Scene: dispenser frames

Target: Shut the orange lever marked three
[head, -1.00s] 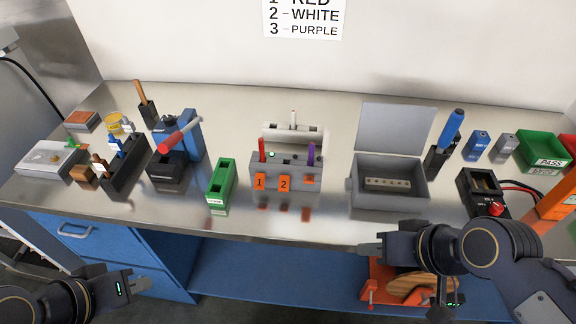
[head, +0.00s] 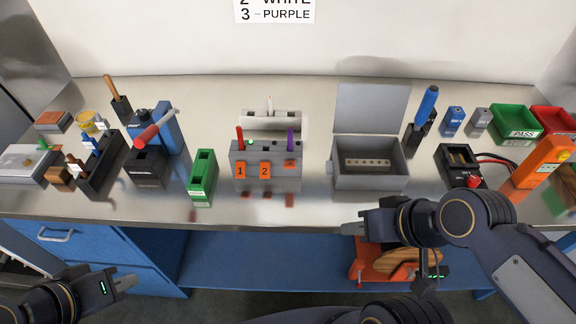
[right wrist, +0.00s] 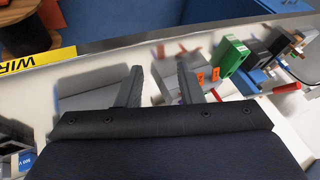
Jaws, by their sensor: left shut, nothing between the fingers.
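The grey dispenser (head: 240,157) stands mid-table, with a red rod and a purple rod upright in it. Orange levers marked 1 (head: 241,171) and 2 (head: 265,171) hang flat on its front. The third orange lever (head: 290,163), at the right under the purple rod, looks foreshortened, as if tilted outward; its mark is unreadable. My right gripper (head: 354,222) is at the table's front edge, right of the dispenser and apart from it. The right wrist view shows its fingers (right wrist: 160,78) apart and empty. My left gripper (head: 134,279) is shut and empty, low at the left before the drawers.
A green block (head: 202,178) stands left of the dispenser; an open grey box (head: 370,181) stands to its right. A black box with a red knob (head: 462,170) is farther right. Bare table lies in front of the dispenser. A sign listing numbers and colours (head: 273,12) hangs behind.

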